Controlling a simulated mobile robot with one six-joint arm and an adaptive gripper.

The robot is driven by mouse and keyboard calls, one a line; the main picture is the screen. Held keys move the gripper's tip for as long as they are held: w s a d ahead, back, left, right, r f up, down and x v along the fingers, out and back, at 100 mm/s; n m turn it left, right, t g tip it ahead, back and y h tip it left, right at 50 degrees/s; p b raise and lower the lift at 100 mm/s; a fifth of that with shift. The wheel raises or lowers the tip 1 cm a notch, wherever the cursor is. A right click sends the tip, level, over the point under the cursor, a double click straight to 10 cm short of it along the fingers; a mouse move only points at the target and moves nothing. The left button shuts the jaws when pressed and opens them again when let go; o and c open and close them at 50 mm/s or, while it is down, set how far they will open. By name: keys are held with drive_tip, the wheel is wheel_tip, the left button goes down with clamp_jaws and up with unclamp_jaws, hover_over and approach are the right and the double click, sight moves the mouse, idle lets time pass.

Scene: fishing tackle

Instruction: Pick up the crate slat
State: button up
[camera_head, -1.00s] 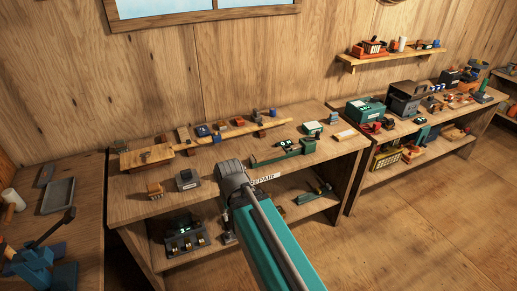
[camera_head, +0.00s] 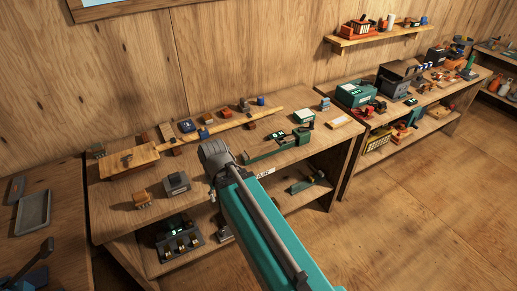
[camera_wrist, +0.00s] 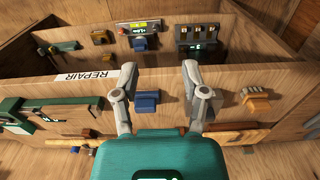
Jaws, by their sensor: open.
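A long, thin, light wooden strip (camera_head: 235,124) lies across the back of the repair bench in the head view; it looks like the crate slat, but I cannot tell for sure. Part of it seems to show at the lower left of the wrist view (camera_wrist: 62,142), partly hidden by my gripper's body. My gripper (camera_wrist: 160,72) is open, its two fingers apart and holding nothing. A blue block (camera_wrist: 147,101) shows between the fingers, apart from them. In the head view my arm hides the fingertips, near the bench's front edge.
The repair bench (camera_head: 115,222) carries a wooden board (camera_head: 122,163), a grey box (camera_head: 177,183), a small orange-brown wooden piece (camera_head: 143,198) and a green tool (camera_head: 277,147). Several small blocks lie close around the strip. Clear floor (camera_head: 420,210) is at the right.

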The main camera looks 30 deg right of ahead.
drive_tip(key=shift+d, duration=0.1)
drive_tip(key=shift+o, duration=0.9)
drive_tip(key=o, duration=0.4)
drive_tip(key=shift+w+d+f+b, duration=0.25)
drive_tip(key=shift+w+f+b, duration=0.05)
drive_tip(key=w+d+f+n+h+b, duration=0.2)
drive_tip(key=w+d+n+h+b, duration=0.1)
drive_tip(key=w, duration=0.3)
drive_tip(key=w+d+f+n+h+b, duration=0.3)
drive_tip(key=w+d+n+b, duration=0.1)
drive_tip(key=w+n+b, duration=0.1)
drive_tip(key=w+d+f+n+h+b, duration=0.3)
drive_tip(key=w+n+b, duration=0.2)
drive_tip(key=w+b, duration=0.1)
drive_tip(key=shift+w+d+f+h, duration=0.15)
drive_tip(key=shift+w+h, duration=0.25)
drive_tip(key=shift+w, duration=0.25)
drive_tip(key=w+n+h+b, duration=0.1)
drive_tip(key=w, duration=0.1)
drive_tip(key=w+d+n+h+b, duration=0.1)
drive_tip(key=n+b, duration=0.1)
drive_tip(key=w+n+h+b, duration=0.1)
drive_tip(key=w, duration=0.1)
drive_tip(key=shift+w+d+r, duration=0.15)
drive_tip(key=shift+w+r, duration=0.1)
drive_tip(key=shift+w, duration=0.05)
drive_tip(key=shift+w+r+n+h+b, duration=0.3)
drive_tip(key=shift+n+h, duration=0.1)
drive_tip(key=shift+n, duration=0.2)
drive_tip(key=shift+d, duration=0.15)
